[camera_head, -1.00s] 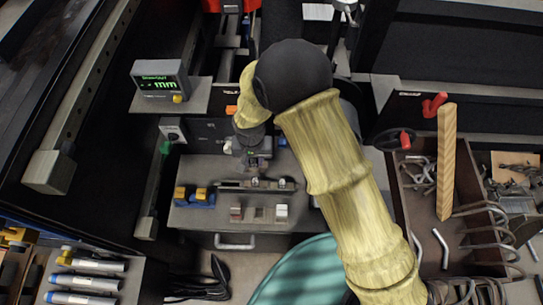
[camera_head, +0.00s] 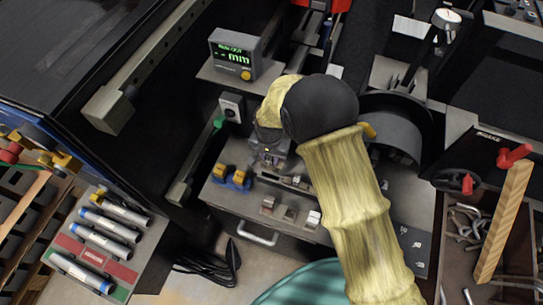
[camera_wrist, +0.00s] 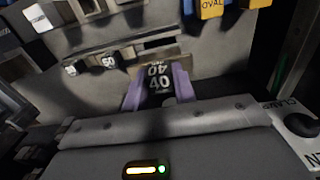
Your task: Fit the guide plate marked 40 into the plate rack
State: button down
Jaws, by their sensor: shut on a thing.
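In the wrist view my gripper (camera_wrist: 158,93) shows two purple fingers shut on a dark guide plate (camera_wrist: 159,85) marked 40 in white. I cannot tell whether the held plate touches the rack. In the head view my gripper (camera_head: 270,158) is over the grey bench, partly hidden by my arm; the rack (camera_head: 292,181) shows beside it.
Blue and yellow blocks (camera_head: 231,178), one marked OVAL in the wrist view (camera_wrist: 212,8), stand left of the rack. A row of small blocks (camera_head: 290,212) lies in front. A display box (camera_head: 235,56) stands behind. A clamp-labelled knob (camera_wrist: 302,124) is at the wrist view's right.

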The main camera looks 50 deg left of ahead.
aim_at(270, 164)
jog(key=shift+f, duration=0.15)
jog(key=shift+f+b, duration=1.55)
jog(key=shift+f, duration=0.7)
jog(key=shift+f+b, duration=2)
jog(key=shift+f, duration=0.85)
jog(key=c, duration=1.1)
grip_release()
jog(key=shift+o, duration=0.2)
notch_tip(270, 164, up, 17)
jog(key=shift+r+b, duration=0.2)
jog(key=shift+b, duration=0.75)
